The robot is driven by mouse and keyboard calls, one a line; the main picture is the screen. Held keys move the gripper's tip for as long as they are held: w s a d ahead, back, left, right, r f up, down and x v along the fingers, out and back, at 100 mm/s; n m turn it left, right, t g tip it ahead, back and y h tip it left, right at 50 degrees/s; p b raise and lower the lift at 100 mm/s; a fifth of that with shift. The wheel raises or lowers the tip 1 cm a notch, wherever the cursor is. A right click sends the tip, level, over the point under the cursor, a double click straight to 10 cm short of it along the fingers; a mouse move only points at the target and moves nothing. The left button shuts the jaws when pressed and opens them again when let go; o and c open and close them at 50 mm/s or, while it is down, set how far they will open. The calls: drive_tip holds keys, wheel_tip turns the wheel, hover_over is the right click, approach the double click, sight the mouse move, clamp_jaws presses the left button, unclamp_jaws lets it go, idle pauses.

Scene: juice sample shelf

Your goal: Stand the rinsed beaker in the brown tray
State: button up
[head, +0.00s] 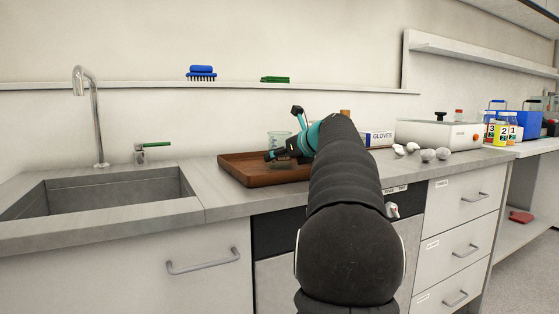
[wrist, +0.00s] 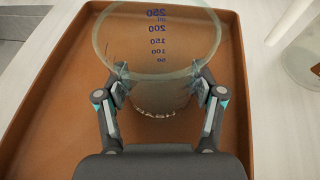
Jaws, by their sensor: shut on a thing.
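The clear glass beaker (wrist: 157,45) has blue volume marks and is upright or nearly so in the wrist view. Its upper part shows above my gripper in the head view (head: 279,138). My gripper (wrist: 158,84) is shut on the beaker, one finger on each side; in the head view it (head: 275,154) is over the tray. The brown tray (wrist: 50,85) lies under the beaker, which is inside its rim as seen from above. The tray also shows on the counter in the head view (head: 238,172). I cannot tell whether the beaker's base touches the tray floor.
A clear glass vessel (wrist: 304,62) stands just outside the tray's right side. A gloves box (head: 379,138), a white device (head: 436,133) and several pale lumps (head: 428,155) are to the right. The sink (head: 105,192) is left. The tray's left part looks clear.

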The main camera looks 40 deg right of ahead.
drive_tip(key=shift+f, duration=0.15)
drive_tip(key=o, duration=1.4)
drive_tip(key=shift+s+r, duration=0.25)
drive_tip(key=v, duration=1.1)
drive_tip(key=shift+s+r+p, duration=0.15)
drive_tip(key=shift+s+p, duration=0.1)
drive_tip(key=shift+p, duration=0.15)
